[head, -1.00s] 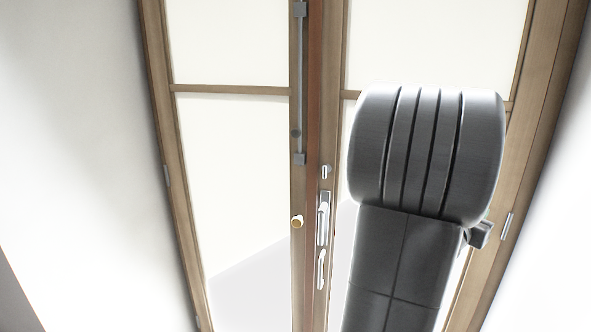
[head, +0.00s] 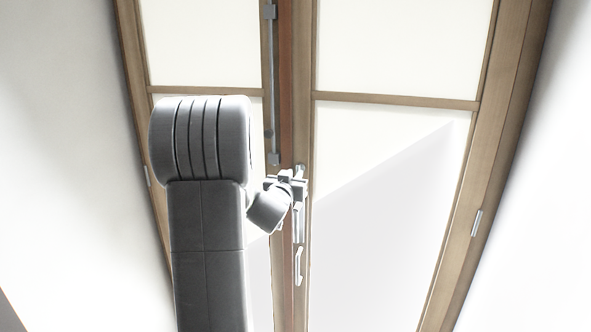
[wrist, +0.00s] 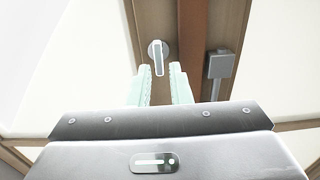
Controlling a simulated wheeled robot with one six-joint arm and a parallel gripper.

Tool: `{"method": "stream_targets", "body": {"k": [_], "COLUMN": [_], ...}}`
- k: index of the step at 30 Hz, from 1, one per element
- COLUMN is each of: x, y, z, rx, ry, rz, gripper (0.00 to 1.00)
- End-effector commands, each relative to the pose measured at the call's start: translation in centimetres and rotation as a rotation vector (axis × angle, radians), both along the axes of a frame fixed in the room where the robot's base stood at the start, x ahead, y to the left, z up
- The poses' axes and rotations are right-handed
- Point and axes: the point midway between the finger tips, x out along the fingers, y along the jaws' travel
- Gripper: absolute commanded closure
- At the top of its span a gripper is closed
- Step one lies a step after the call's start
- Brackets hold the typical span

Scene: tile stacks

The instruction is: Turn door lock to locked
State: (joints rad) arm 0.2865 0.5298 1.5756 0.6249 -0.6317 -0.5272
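The door lock (wrist: 157,55) is a silver turn lever on a round plate on the brown door frame. In the wrist view its lever points down the picture, toward my gripper. My gripper (wrist: 159,70) is open, with its two pale green fingers apart. The lever's near end shows between the fingertips; I cannot tell whether they reach around it in depth. No finger visibly touches it. In the head view my gripper (head: 298,184) is in front of the door's middle stile and covers most of the lock.
Below the gripper in the head view are a silver lock plate and a door handle (head: 298,266). A grey vertical bolt rod (head: 272,90) runs up the left door leaf; its end block (wrist: 218,66) sits right of the lock in the wrist view. White walls flank the door.

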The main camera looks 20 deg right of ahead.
Motion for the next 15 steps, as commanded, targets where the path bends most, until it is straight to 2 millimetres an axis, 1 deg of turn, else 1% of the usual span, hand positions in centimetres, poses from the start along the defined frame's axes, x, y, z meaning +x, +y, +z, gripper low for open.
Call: {"method": "stream_targets", "body": {"k": [1, 3, 6, 10, 15], "x": [0.7, 1.4, 2.2, 2.7, 2.8], "y": [-0.5, -1.0, -1.6, -2.0, -2.1], "z": [0.1, 0.1, 0.1, 0.0, 0.0], "rx": [0.001, 0.001, 0.001, 0.000, 0.000], "ry": [0.002, 0.002, 0.001, 0.001, 0.000], "rz": [-0.001, 0.000, 0.000, 0.000, 0.000], "gripper": [0.82, 0.82, 0.82, 0.82, 0.82]}}
